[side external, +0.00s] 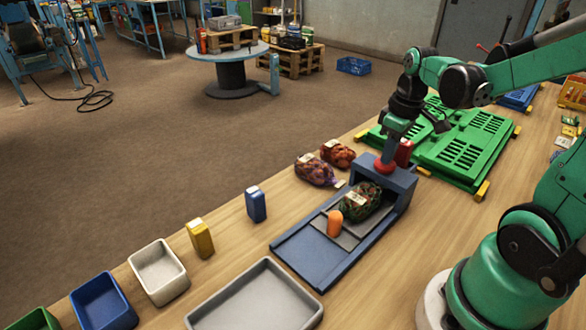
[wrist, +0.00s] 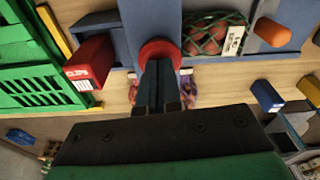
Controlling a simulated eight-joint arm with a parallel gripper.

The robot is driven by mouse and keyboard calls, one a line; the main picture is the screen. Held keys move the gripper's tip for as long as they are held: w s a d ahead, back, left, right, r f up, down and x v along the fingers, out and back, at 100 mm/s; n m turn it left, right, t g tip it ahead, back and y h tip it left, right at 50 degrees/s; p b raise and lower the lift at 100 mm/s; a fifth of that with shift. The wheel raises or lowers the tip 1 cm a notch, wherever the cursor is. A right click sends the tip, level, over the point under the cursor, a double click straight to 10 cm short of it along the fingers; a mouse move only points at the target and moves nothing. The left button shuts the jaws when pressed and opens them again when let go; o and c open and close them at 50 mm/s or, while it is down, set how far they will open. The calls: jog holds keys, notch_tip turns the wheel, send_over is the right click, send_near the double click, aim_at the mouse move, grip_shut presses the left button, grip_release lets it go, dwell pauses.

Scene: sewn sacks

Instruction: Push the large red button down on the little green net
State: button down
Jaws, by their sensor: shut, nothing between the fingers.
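The large red button (side external: 384,166) sits on top of the raised blue-grey housing of a sewing press (side external: 391,184). It also shows in the wrist view (wrist: 159,47), partly hidden by my fingertips. The little green net (side external: 361,203), a sack with reddish contents and a white label, lies on the press bed in front of the housing. It shows in the wrist view (wrist: 213,35) to the right of the button. My gripper (side external: 386,158) is shut, empty and pointing down, its fingertips (wrist: 159,64) at the button. I cannot tell whether the button is pressed in.
Two other net sacks (side external: 315,170) lie behind the press. A red box (wrist: 90,66) stands close to the housing, near the green slotted crates (side external: 455,140). A grey tray (side external: 258,298) and small bins (side external: 158,272) are at the front left.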

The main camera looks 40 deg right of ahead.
jog(key=shift+s+d+r, duration=0.1)
jog(key=shift+s+r, duration=0.15)
jog(key=shift+s, duration=0.5)
jog(key=shift+s+d+r, duration=0.1)
jog(key=shift+s+r, duration=0.15)
jog(key=shift+s, duration=0.5)
jog(key=shift+s+r, duration=0.15)
jog(key=shift+r, duration=1.25)
jog(key=shift+s+r, duration=0.1)
jog(key=shift+r, duration=1.3)
jog(key=w+a+f+t, duration=0.1)
jog(key=w+a+t, duration=0.1)
jog(key=a, duration=0.5)
jog(key=w+a+f+m+t, duration=0.1)
jog(key=w+a+t, duration=0.2)
jog(key=a, duration=0.4)
jog(key=shift+w+f+t, duration=0.2)
jog(key=shift+w+t, duration=0.05)
jog(key=shift+t, duration=0.25)
